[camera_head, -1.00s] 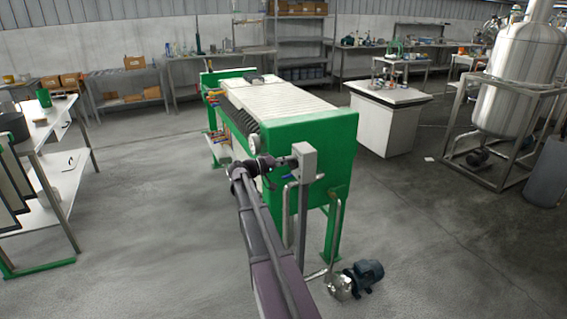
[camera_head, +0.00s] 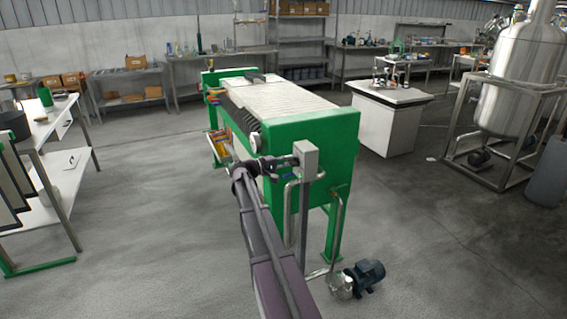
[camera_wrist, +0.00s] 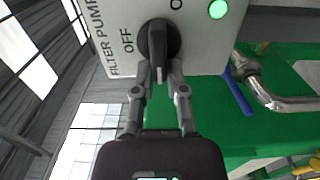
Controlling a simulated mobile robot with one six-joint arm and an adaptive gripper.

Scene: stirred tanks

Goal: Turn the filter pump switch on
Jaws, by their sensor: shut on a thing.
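The filter pump switch (camera_wrist: 157,42) is a black rotary knob on a light grey box marked FILTER PUMP, with OFF beside it. In the wrist view the green lamp (camera_wrist: 218,9) on the box is bright. My gripper (camera_wrist: 160,76) is shut on the lower end of the knob. In the head view the switch box (camera_head: 306,160) stands on a post before the green filter press (camera_head: 300,130), and my gripper (camera_head: 290,161) meets its left side. The knob is hidden there. I cannot tell exactly which mark the knob points to.
The pump with a dark blue motor (camera_head: 370,274) sits on the floor by the post. Pipes (camera_wrist: 280,98) and a blue valve handle (camera_wrist: 240,95) lie close to the box. A white bench (camera_head: 60,185) stands left. The floor between is clear.

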